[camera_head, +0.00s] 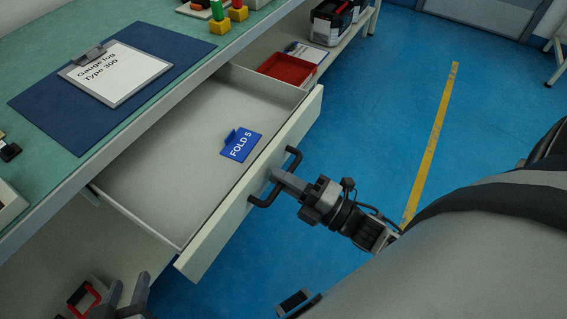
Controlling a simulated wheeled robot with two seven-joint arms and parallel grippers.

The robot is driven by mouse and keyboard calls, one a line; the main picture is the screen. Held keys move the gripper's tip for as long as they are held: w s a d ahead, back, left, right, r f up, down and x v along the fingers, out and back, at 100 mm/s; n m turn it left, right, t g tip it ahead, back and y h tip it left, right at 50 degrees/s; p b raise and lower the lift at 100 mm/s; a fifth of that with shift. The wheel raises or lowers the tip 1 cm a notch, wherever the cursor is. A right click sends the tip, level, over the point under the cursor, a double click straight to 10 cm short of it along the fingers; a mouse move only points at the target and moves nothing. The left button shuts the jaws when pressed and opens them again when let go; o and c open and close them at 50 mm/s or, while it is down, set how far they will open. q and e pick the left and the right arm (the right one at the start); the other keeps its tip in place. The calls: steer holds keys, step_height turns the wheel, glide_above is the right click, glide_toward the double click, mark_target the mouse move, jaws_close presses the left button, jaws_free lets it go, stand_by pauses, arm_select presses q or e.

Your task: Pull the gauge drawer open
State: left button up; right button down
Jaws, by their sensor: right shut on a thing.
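The gauge drawer (254,187) stands pulled out from under the green-topped workbench, with its inside showing. The drawer's black handle (263,201) is on the outer face of the front panel. My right gripper (279,181) is shut on the handle, and its arm comes in from the right. My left gripper (126,295) is at the bottom left, below and apart from the drawer. Its two fingers are spread with a gap between them, and the rest of it is cut off by the frame edge.
A clipboard labelled "Gauge log Type 300" (115,72) lies on a dark blue mat (52,117) on the bench. A red tray (287,69) sits on a lower shelf behind the drawer. Blue floor (385,130) with a yellow line is clear to the right.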

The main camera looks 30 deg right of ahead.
steer(key=c, duration=1.8)
jaws_free()
steer(key=b+v, duration=0.1)
steer(key=v, duration=1.5)
steer(key=shift+d, duration=0.1)
